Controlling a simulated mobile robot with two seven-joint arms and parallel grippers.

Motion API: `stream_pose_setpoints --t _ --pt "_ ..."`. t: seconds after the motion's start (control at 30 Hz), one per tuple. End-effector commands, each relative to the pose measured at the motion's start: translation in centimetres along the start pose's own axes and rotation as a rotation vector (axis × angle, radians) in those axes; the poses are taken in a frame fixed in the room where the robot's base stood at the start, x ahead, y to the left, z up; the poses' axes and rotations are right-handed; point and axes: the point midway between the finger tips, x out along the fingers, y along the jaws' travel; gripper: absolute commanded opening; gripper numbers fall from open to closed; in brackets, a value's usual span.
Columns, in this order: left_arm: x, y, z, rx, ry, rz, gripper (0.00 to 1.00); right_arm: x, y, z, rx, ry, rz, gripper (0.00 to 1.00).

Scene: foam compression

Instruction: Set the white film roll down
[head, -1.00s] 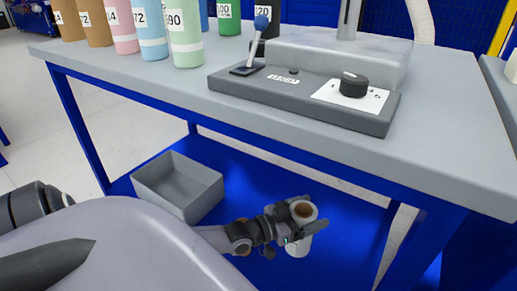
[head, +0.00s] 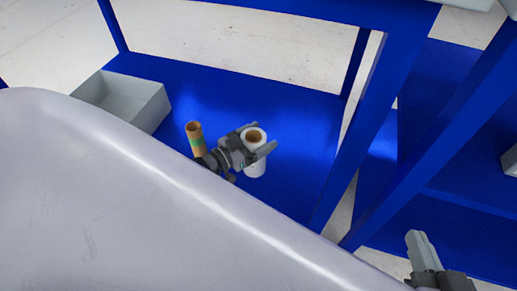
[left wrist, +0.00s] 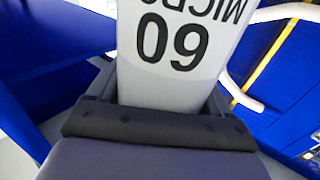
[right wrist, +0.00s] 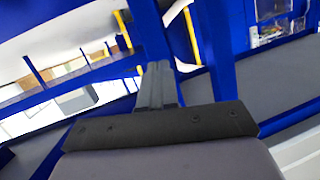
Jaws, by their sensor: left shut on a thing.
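The white film roll (head: 254,167) has a brown cardboard core and shows upright over the blue lower shelf (head: 260,95) in the head view. My left gripper (head: 257,147) is shut around its upper part. The roll fills the middle of the left wrist view (left wrist: 172,70), with a "60" and part of a word printed on it, between the fingers. Its lower end is partly visible in the head view; I cannot tell whether it touches the shelf. My right gripper (head: 419,250) is at the lower right, fingers together and empty; they also show together in the right wrist view (right wrist: 157,85).
A brown roll with a green band (head: 196,139) stands just left of my left gripper. A grey open box (head: 150,105) sits on the shelf further left. Blue table legs (head: 352,130) rise on the right. The shelf behind the roll is clear.

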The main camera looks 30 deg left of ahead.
Motion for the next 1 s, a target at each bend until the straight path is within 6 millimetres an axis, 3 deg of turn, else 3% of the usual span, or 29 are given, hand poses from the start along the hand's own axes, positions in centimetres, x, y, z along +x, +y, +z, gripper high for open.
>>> stream_pose_setpoints --t 0.3,0.73,0.77,0.8,1.0 --pt "0.1 0.0 3.9 0.001 0.004 0.000 0.11 -1.0 0.9 0.2 -0.113 0.072 0.044 0.00" --pt "0.1 0.0 4.3 0.001 0.003 -0.001 0.11 -1.2 1.0 -0.2 -0.125 0.080 0.049 0.00" --pt "0.0 0.0 4.4 0.001 0.000 0.000 0.89 -1.2 1.0 -0.2 -0.125 0.080 0.049 0.00" --pt "0.0 0.0 4.4 0.001 0.000 0.000 1.00 -1.2 1.0 -0.2 -0.125 0.080 0.049 0.00" --pt "0.0 0.0 4.4 0.001 -0.001 0.000 1.00 -1.2 1.0 -0.2 -0.125 0.080 0.048 0.00"
